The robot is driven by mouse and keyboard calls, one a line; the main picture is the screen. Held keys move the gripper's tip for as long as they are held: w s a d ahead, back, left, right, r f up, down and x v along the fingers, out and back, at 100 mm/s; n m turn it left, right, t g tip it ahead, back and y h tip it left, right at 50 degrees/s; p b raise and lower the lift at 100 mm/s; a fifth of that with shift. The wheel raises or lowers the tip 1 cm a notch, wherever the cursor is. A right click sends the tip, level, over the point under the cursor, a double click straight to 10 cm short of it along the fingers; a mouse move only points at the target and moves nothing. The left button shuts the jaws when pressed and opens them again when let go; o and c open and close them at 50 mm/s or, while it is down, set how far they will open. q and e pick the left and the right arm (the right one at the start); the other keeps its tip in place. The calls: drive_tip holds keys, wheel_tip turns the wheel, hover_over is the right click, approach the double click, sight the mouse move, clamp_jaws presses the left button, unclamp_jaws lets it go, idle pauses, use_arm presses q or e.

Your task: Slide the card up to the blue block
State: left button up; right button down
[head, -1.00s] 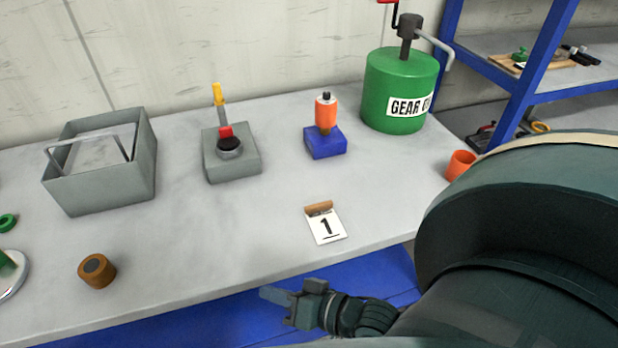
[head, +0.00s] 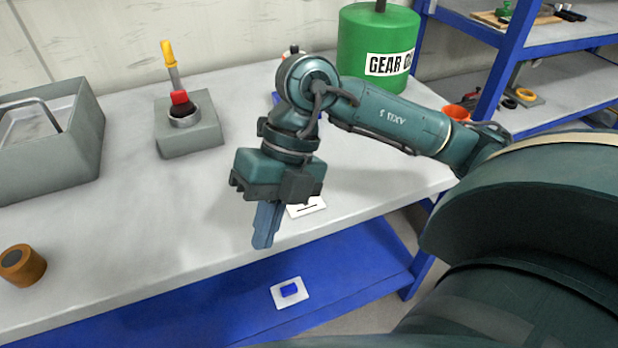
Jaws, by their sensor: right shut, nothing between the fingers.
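The white card (head: 312,209) lies on the grey bench near its front edge. Only its lower part with a black line shows; the rest is hidden behind my right gripper. The blue block (head: 276,98) stands farther back on the bench, and only a sliver of it shows beside my right arm. My right gripper (head: 264,242) points down with its fingers shut and empty. In the picture it is just left of the card, by the bench's front edge; I cannot tell whether it touches anything. My left gripper is not in view.
A grey block (head: 190,138) with a red-topped part and a yellow handle stands left of my arm. A grey bin (head: 70,150) and a brown cylinder (head: 22,265) are at the left. A green drum (head: 375,45) is behind. A white plate with a blue square (head: 290,293) lies on the lower blue shelf.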

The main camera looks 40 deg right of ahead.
drive_tip(key=w+d+r+m+t+h+b, duration=0.1)
drive_tip(key=w+d+t+h, duration=0.15)
drive_tip(key=d, duration=0.35)
drive_tip(key=w+d+r+m+t+h+b, duration=0.1)
drive_tip(key=w+d+m+t+h, duration=0.1)
drive_tip(key=w+d+h, duration=0.3)
drive_tip(key=shift+y, duration=0.45)
drive_tip(key=x, duration=0.3)
drive_tip(key=s+x, duration=0.1)
drive_tip(key=x, duration=0.2)
drive_tip(key=d+b+x, duration=0.1)
drive_tip(key=x, duration=0.3)
drive_tip(key=shift+s+f, duration=0.1)
drive_tip(key=shift+s, duration=0.25)
drive_tip(key=w, duration=0.2)
drive_tip(key=shift+w+d+r+p, duration=0.25)
drive_tip(key=shift+w+p, duration=0.1)
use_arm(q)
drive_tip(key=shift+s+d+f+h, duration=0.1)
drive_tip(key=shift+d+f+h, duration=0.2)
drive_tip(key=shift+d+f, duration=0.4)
use_arm(e)
drive_tip(key=shift+w+d, duration=0.2)
drive_tip(key=shift+w, duration=0.45)
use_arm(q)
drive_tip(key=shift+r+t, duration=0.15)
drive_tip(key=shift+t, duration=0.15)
